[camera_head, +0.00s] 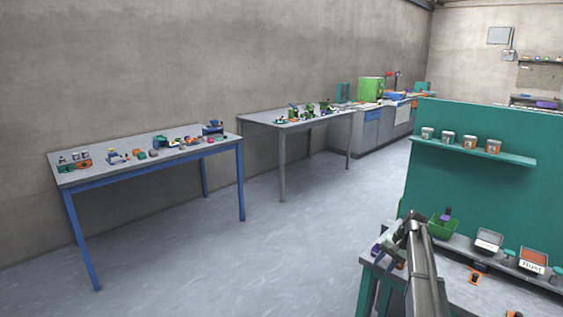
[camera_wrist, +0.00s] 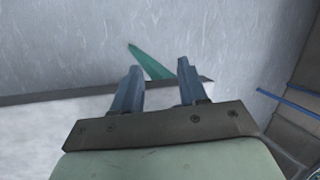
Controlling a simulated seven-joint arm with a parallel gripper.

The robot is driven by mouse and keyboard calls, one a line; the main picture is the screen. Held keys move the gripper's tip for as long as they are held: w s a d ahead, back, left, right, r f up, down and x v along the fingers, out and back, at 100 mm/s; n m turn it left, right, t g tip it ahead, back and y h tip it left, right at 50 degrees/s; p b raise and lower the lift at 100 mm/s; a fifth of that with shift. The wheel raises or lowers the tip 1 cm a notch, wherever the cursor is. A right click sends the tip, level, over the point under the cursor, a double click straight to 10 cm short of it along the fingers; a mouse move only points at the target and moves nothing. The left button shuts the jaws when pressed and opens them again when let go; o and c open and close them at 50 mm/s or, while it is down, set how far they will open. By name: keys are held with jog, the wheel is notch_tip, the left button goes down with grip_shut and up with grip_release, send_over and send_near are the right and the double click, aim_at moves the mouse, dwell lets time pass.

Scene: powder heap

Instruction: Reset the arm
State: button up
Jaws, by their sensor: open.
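My gripper (camera_wrist: 160,88) shows in the wrist view with its two blue-grey fingers apart and nothing between them. Beyond the fingers are the grey floor, a thin green piece (camera_wrist: 150,62) and a dark edge of a pale surface (camera_wrist: 40,135). In the head view my arm (camera_head: 420,265) rises at the lower right, in front of the workbench with the green back panel. The gripper's fingers cannot be made out there.
A green panel (camera_head: 480,195) with a shelf of several small pots (camera_head: 470,142) stands at the right. Below it are a green bin (camera_head: 443,228) and trays (camera_head: 488,241) on the bench. A blue-legged table (camera_head: 75,179) and a grey table (camera_head: 262,120) hold small items. The floor (camera_head: 270,250) between is clear.

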jog(key=s+a+f+n+g+h, duration=0.1)
jog(key=s+a+f, duration=0.4)
jog(key=s+f, duration=0.4)
jog(key=s+a+f+g, duration=0.2)
jog(key=s+a+f, duration=0.4)
jog(key=f, duration=0.5)
jog(key=s+a+f+n+g+h, duration=0.1)
jog(key=s+a+f, duration=0.2)
jog(key=s+f, duration=0.65)
jog(key=s+a+f+n+g+h, duration=0.1)
jog(key=s+f, duration=0.2)
jog(key=s, duration=0.7)
jog(key=s+a+f+n+g+h, duration=0.1)
jog(key=s+f, duration=0.3)
jog(key=s, duration=0.7)
jog(key=s+a+f+n+g, duration=0.1)
jog(key=s+a+f+n, duration=0.1)
jog(key=s, duration=0.9)
notch_tip(320, 180, down, 2)
jog(key=shift+s+a+h, duration=0.2)
jog(key=shift+a+h, duration=0.2)
jog(key=shift+a, duration=0.35)
